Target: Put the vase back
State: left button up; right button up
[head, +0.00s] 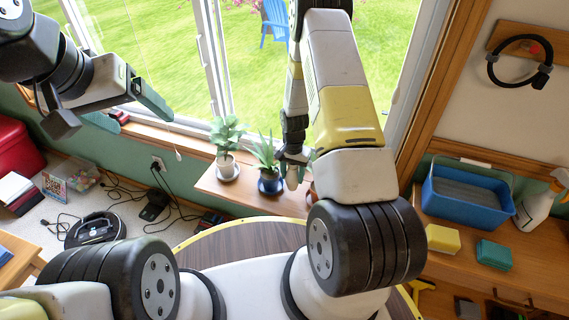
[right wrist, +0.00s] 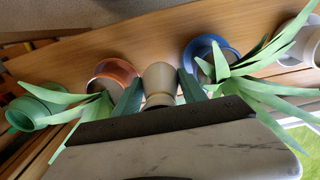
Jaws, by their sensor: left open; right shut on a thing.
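A small cream vase (right wrist: 160,78) is between the fingers of my right gripper (right wrist: 160,92), which is shut on it. In the head view the vase (head: 292,178) shows below my right gripper (head: 293,156), over the window shelf (head: 240,198), between a blue pot and a terracotta pot. I cannot tell whether its base touches the shelf. My left gripper (head: 128,112) is open and empty, in front of the window at the upper left.
On the shelf stand a white-potted plant (head: 227,166), a blue-potted plant (head: 269,182) and a terracotta pot (head: 312,190) partly behind my arm. The right wrist view also shows a green pot (right wrist: 30,112). A blue basin (head: 468,196) stands on the right-hand bench.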

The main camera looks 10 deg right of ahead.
aim_at(292, 183)
jog(key=shift+f, duration=2.35)
jog(key=shift+f, duration=0.1)
jog(key=o, duration=1.3)
jog(key=shift+c, duration=0.2)
